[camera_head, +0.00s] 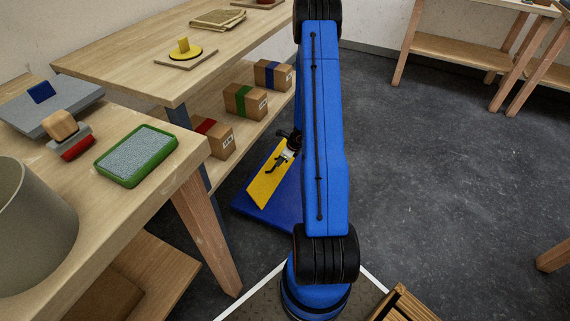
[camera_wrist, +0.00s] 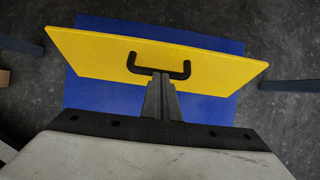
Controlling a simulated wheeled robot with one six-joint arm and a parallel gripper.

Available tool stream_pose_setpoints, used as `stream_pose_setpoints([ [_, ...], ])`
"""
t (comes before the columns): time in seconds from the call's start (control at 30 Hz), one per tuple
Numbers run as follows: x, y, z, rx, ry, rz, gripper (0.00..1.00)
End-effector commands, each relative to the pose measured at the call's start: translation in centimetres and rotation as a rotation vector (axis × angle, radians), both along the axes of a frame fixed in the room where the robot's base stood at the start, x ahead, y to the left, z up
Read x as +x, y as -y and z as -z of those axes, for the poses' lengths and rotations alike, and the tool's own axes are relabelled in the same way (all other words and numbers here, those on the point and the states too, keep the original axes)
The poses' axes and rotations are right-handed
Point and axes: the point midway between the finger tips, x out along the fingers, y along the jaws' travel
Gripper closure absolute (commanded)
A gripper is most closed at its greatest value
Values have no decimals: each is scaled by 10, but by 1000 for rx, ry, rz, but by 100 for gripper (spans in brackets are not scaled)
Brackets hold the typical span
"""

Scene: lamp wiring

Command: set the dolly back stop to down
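The dolly is a flat blue platform (camera_head: 268,212) on the floor beside the table, and it also shows in the wrist view (camera_wrist: 100,96). Its back stop is a yellow panel (camera_head: 259,190), which looks tilted over the platform rather than flat on it. In the wrist view the panel (camera_wrist: 90,48) has a black U-shaped handle (camera_wrist: 134,64). My gripper (camera_wrist: 160,77) has its fingers close together at the middle of the handle bar and looks shut on it. In the head view my gripper (camera_head: 287,155) is at the panel, partly hidden by my arm.
A wooden table (camera_head: 140,62) with a lower shelf of several taped boxes (camera_head: 245,102) stands left of the dolly. A nearer table (camera_head: 120,205) holds a green-rimmed tray (camera_head: 137,154) and a grey bin (camera_head: 35,230). The floor (camera_head: 430,150) to the right is clear.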

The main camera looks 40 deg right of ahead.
Motion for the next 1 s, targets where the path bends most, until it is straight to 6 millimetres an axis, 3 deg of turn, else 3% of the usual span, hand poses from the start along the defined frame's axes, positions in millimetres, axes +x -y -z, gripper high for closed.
stream_pose_setpoints([
  [0.37,17,-9,7,2,-5,-1,100],
  [1.0,77,-34,46,2,-3,-1,100],
])
